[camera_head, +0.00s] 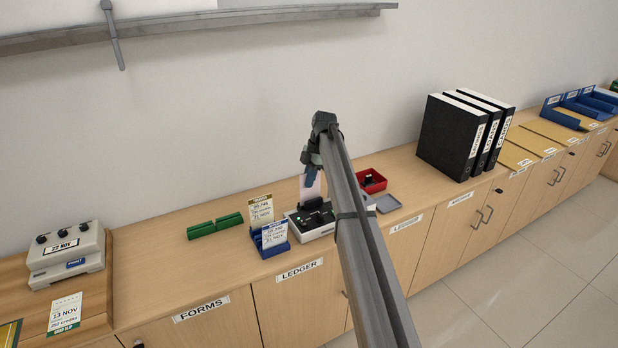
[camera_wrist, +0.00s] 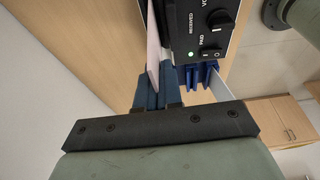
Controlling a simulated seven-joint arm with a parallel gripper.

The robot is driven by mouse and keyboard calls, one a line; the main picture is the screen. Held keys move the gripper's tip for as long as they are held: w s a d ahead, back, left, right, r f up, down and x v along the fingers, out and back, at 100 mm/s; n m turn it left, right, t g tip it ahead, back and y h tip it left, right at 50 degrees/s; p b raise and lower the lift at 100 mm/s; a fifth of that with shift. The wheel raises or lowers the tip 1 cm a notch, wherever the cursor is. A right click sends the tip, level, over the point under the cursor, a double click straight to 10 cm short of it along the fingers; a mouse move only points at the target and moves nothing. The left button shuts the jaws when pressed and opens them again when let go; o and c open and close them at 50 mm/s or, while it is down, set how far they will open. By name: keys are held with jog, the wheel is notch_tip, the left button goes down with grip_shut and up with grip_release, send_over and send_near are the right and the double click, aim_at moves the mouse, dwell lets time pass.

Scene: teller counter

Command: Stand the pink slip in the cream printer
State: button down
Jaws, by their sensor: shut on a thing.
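The pink slip (camera_head: 311,190) is upright at the middle of the counter in the head view. My gripper (camera_head: 310,176) is shut on its upper part, with blue fingers pointing down. The printer (camera_head: 301,231), a pale body with a black top, stands under the slip, partly behind my arm. The slip's lower edge is hidden behind the black top, so I cannot tell whether it is in the slot. In the wrist view the slip (camera_wrist: 153,62) runs from my fingers (camera_wrist: 158,88) along the side of the printer's black panel (camera_wrist: 198,28), which has a green light.
A red tray (camera_head: 370,182) and grey dish (camera_head: 387,203) lie to the right. A cream machine with black knobs (camera_head: 66,254) is far left; black binders (camera_head: 450,138) stand right.

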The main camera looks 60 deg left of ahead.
jog(key=shift+f, duration=0.15)
jog(key=c, duration=1.2)
grip_release()
jog(key=shift+r, duration=3.55)
